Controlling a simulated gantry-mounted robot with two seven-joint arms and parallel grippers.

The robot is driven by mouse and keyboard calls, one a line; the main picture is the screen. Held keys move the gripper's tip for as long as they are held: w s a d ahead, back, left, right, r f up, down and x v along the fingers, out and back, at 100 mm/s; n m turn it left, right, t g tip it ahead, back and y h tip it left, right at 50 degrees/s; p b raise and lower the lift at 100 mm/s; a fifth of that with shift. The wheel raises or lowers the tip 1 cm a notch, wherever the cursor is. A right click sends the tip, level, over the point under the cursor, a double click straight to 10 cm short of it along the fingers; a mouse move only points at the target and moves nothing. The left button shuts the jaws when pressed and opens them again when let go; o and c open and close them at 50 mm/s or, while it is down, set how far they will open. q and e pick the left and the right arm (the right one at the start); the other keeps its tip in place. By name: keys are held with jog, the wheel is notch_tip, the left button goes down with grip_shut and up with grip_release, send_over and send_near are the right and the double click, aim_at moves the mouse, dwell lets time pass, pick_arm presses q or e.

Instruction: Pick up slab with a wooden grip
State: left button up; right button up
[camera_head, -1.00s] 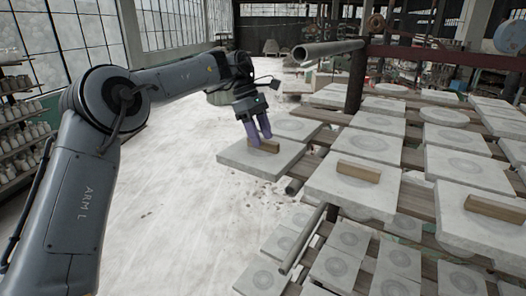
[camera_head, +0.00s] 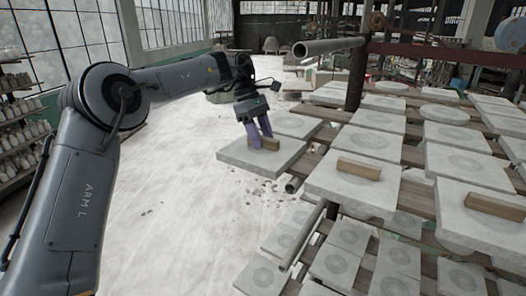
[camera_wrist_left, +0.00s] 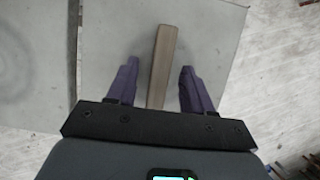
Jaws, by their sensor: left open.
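A pale grey square slab (camera_head: 240,155) with a wooden grip (camera_head: 269,144) on top lies at the left end of the upper rack level, its left part reaching out over the floor side. My left gripper (camera_head: 261,138) is above this slab with its purple fingers pointing down at the wooden grip. In the left wrist view the open fingers (camera_wrist_left: 157,85) stand on either side of the wooden grip (camera_wrist_left: 163,58), with a gap on both sides. The slab (camera_wrist_left: 205,45) fills the middle of that view. My right gripper is not in view.
Two other slabs with wooden grips lie to the right, one nearer the middle (camera_head: 322,182) and one at the right edge (camera_head: 455,205). A metal pipe (camera_head: 303,238) runs in front of the rack. Crumbs lie on the otherwise clear floor (camera_head: 180,190).

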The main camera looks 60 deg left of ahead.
pick_arm(q)
grip_shut()
jog(key=shift+r, duration=0.1)
jog(key=shift+r, duration=0.15)
dwell(0.4)
